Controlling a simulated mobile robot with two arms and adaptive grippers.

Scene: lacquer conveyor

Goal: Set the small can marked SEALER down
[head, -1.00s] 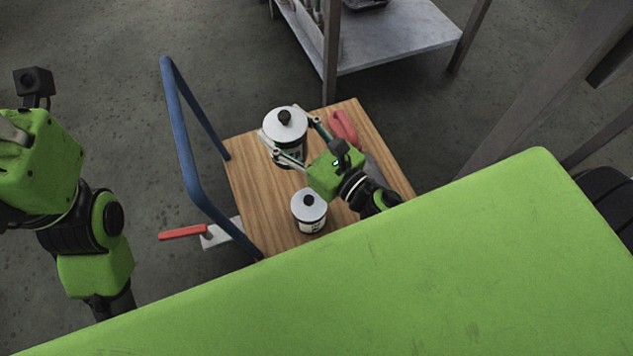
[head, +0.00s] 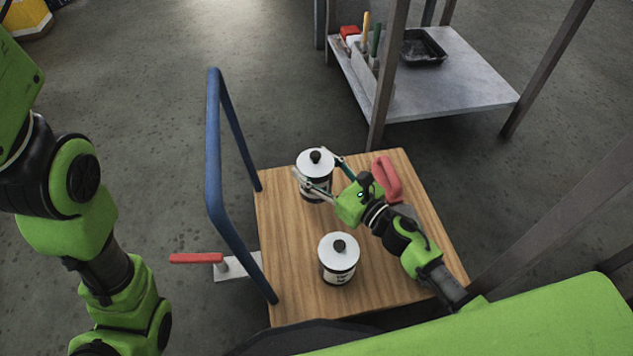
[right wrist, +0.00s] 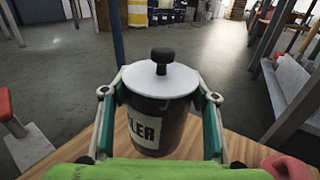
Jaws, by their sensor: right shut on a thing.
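The small can (head: 317,188) is dark with a white lid, a black knob and a pale label. In the right wrist view the can (right wrist: 172,125) is upright and its label shows "LER", the rest cut off by a finger. My right gripper (head: 311,168) is shut around its sides. The can is over the far part of the wooden trolley top (head: 290,245); its base is at or very near the wood, and I cannot tell whether it touches. My left arm shows at the left, but its gripper is out of frame.
A similar white-lidded can (head: 339,260) stands nearer on the trolley top. A blue handle (head: 213,150) rises along the left side. Behind is a grey shelf (head: 455,85) with a black tray (head: 424,47).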

